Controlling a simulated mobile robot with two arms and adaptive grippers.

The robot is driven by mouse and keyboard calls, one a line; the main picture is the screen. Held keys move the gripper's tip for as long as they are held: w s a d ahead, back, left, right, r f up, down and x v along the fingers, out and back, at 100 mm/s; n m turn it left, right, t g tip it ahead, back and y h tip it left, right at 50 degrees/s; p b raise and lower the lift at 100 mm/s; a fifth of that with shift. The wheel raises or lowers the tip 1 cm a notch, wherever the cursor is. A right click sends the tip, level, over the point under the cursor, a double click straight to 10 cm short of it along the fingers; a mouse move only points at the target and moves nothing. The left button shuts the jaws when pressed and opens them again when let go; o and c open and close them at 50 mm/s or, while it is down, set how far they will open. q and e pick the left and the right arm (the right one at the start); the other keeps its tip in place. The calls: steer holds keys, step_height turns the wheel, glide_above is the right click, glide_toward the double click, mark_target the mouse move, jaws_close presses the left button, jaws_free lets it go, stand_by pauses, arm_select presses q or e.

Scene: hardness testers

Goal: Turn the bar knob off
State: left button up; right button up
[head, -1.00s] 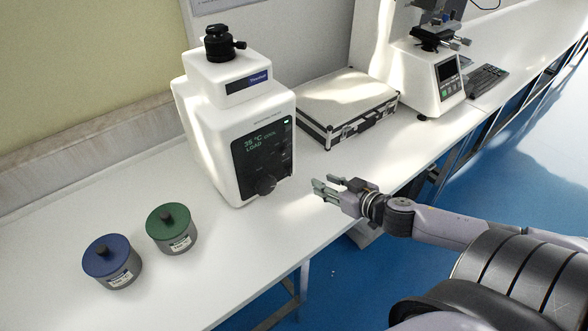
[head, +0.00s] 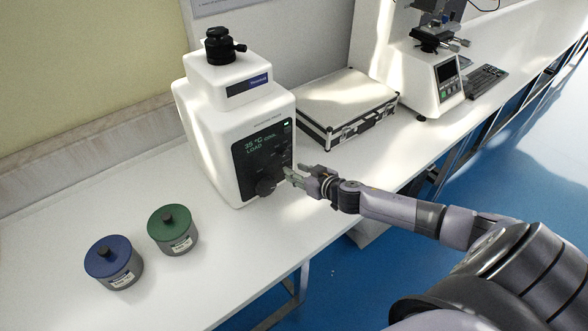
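The black bar knob (head: 265,187) sits low on the dark front panel of a white tester (head: 210,135). The panel's display (head: 262,140) is lit and reads 35 °C and LOAD. My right gripper (head: 287,175) is just right of the knob, its fingers pointing at the panel and close to it. The fingers look apart with nothing between them. I cannot tell whether a fingertip touches the panel or the knob. The knob's exact angle is too small to read. My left gripper is not in view.
Blue-lidded (head: 108,257) and green-lidded (head: 169,223) jars stand on the white bench (head: 60,235) at left. A silver case (head: 347,100) lies right of the tester. A second instrument (head: 425,78) and a keyboard (head: 487,80) are farther right. The bench before the tester is clear.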

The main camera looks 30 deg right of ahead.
steer(key=shift+x, duration=1)
steer(key=shift+c, duration=0.4)
jaws_close()
